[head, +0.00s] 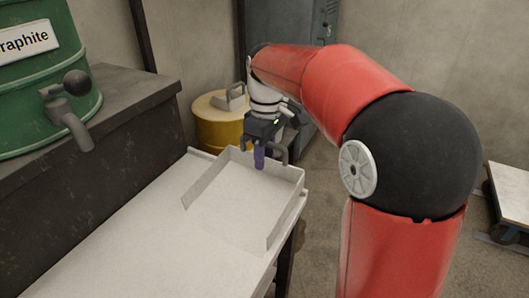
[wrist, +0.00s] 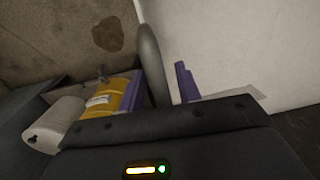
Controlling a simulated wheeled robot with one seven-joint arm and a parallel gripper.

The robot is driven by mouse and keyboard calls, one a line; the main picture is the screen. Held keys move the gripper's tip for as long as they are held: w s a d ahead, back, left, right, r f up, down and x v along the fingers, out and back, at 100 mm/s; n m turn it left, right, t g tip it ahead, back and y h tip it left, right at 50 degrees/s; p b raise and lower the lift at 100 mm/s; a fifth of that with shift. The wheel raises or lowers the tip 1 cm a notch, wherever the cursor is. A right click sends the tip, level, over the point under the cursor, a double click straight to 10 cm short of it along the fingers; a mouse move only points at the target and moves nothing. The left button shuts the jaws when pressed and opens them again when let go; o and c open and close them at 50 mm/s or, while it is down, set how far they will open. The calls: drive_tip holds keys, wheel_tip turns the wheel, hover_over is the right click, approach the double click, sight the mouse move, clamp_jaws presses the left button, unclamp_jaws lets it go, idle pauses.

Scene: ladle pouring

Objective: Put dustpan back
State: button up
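A pale grey dustpan (head: 235,210) with low raised walls sits at the edge of the light bench. Its dark handle is at the far end, beside my gripper (head: 259,160). The dustpan's pale pan (wrist: 240,45) fills the right of the wrist view. The dark grey handle (wrist: 152,65) stands between the two purple fingers of my gripper (wrist: 158,88). Small gaps seem to show on both sides of the handle, so the fingers look open around it. The fingertips' lower part is hidden by the gripper body.
The light bench (head: 110,245) runs along the left, with a dark raised ledge (head: 60,200) behind it. A green graphite drum (head: 35,85) with a tap stands on the ledge. A pale cart (head: 505,195) stands far right.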

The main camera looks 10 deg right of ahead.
wheel_tip(320, 180, up, 12)
drive_tip(key=p, duration=0.3)
drive_tip(key=s+d+f+m+t, duration=0.3)
drive_tip(key=s+f+m, duration=0.2)
drive_tip(key=s, duration=0.5)
drive_tip(key=s+d+f+m+t, duration=0.2)
drive_tip(key=s+f+m, duration=0.3)
drive_tip(key=s, duration=0.6)
drive_tip(key=shift+d+f+t, duration=0.4)
drive_tip(key=shift+f+t, duration=0.1)
drive_tip(key=shift+f, duration=0.3)
drive_tip(key=shift+s+r, duration=0.1)
